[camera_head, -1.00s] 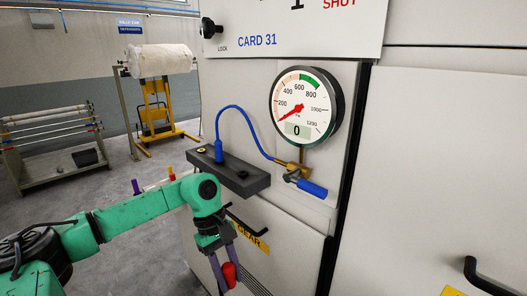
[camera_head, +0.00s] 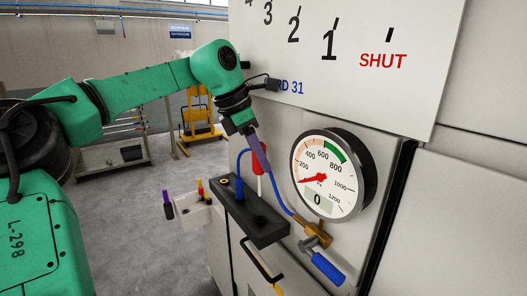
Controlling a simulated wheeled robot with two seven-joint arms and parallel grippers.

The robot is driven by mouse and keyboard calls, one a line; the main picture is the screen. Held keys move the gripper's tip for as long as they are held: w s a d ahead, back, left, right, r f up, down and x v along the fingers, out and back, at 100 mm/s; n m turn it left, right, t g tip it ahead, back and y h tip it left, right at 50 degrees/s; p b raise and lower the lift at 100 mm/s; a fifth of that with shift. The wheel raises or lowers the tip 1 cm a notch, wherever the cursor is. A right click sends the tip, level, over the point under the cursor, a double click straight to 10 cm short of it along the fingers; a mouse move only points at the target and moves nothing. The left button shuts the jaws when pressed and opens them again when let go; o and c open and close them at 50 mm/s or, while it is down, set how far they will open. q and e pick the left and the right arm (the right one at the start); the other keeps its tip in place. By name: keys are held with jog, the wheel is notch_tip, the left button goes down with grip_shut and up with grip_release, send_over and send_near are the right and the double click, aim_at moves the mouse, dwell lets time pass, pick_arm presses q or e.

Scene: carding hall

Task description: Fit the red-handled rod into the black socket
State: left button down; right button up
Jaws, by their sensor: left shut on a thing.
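My left gripper (camera_head: 254,140) points down above the black block (camera_head: 262,236) on the machine's front. It is shut on the red-handled rod (camera_head: 262,158), whose pale shaft hangs down toward the block's right part. The black socket lies in that part, but the shaft and its surroundings are small there. I cannot tell whether the tip is in the socket or just above it. A blue plug (camera_head: 239,188) stands in the block, left of the rod. My right gripper is not in view.
A blue hose runs from the plug to a brass valve (camera_head: 318,232) below the round gauge (camera_head: 333,175), which reads 0. A pale holder (camera_head: 197,213) with purple-, red- and yellow-topped pieces is left of the block. A black door handle (camera_head: 262,259) juts out below.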

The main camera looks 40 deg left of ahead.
pick_arm(q)
jog(key=shift+s+a, duration=0.1)
jog(key=shift+a, duration=0.1)
jog(key=shift+w+d, duration=0.3)
jog(key=shift+w, duration=0.05)
notch_tip(320, 180, down, 6)
jog(key=b, duration=0.4)
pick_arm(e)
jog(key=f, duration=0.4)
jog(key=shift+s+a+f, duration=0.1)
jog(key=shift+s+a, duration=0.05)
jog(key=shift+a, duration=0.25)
pick_arm(q)
jog(key=shift+r, duration=0.1)
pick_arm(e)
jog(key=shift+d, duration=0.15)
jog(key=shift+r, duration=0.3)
pick_arm(q)
jog(key=shift+s+p, duration=0.1)
jog(key=shift+p, duration=0.4)
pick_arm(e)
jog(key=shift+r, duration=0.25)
